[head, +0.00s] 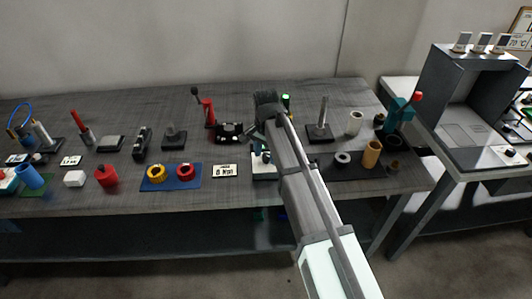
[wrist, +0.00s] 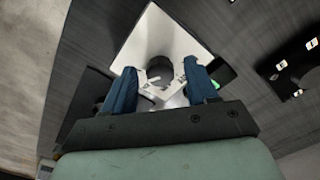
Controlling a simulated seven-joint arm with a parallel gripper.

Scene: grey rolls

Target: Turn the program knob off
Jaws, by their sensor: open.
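A white panel (wrist: 150,35) with a round dark knob (wrist: 159,68) shows in the wrist view. The knob sits between the two blue fingers of my gripper (wrist: 161,84). The fingers are apart, one on each side of it; I cannot tell whether they touch it. In the head view the white panel (head: 264,174) stands near the middle of the bench's front, and my gripper (head: 261,148) is over it. My arm covers its right part and the knob is hidden there. White marks show beside the knob, too small to read.
A black block (head: 229,132) and a red lever (head: 209,112) stand behind and left of the panel. A green light (head: 286,99) is behind my arm. A blue mat (head: 188,183) with two rings lies left, and a dark mat (head: 345,172) with cylinders lies right.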

